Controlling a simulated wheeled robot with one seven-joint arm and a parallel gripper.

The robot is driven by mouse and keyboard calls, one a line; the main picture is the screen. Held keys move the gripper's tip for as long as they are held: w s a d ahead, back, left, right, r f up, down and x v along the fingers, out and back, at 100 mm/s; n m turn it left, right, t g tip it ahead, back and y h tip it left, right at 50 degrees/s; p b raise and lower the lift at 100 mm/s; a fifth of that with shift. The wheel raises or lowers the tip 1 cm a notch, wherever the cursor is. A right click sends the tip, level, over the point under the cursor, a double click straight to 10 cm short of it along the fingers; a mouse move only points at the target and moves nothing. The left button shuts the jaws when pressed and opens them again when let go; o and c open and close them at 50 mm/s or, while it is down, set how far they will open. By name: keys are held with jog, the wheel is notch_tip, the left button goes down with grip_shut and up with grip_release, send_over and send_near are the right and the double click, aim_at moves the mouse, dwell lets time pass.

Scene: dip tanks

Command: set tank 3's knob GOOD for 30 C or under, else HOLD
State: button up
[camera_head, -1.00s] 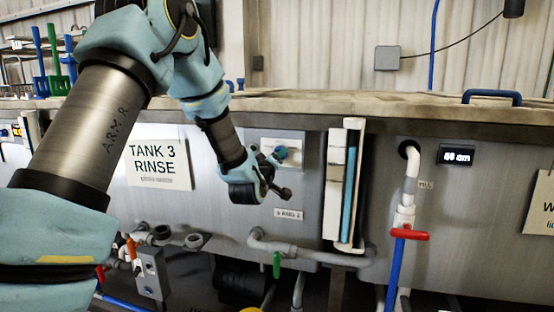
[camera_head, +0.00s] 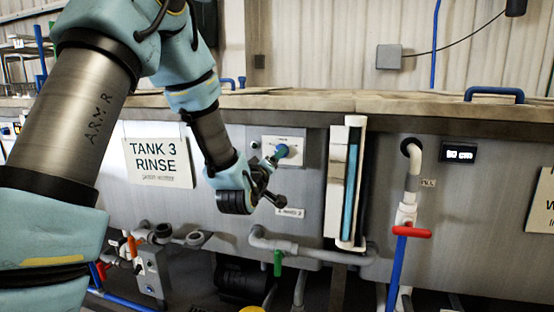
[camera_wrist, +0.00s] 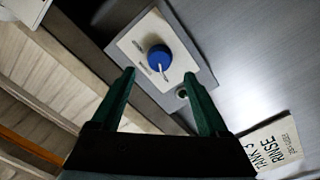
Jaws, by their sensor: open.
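The blue knob (camera_head: 283,150) sits on a pale square plate on the grey tank front, right of the "TANK 3 RINSE" sign (camera_head: 157,160). In the wrist view the knob (camera_wrist: 159,57) has a white pointer toward the bottom of the picture; the plate's small lettering is unreadable. My gripper (camera_wrist: 158,73) is open, its two green fingers apart with the knob showing between and beyond their tips. Nothing is held. In the head view my gripper (camera_head: 275,160) is just in front of the knob's lower left; contact cannot be told. I see no readable temperature.
A dark display (camera_head: 460,153) with blurred white digits, seemingly in cm, is on the right. A white-framed upright gauge (camera_head: 348,183) stands right of the knob. Pipes with a red-handled valve (camera_head: 412,232) and a green-handled valve (camera_head: 277,263) run below.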

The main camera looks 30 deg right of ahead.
jog(key=shift+v, duration=2.6)
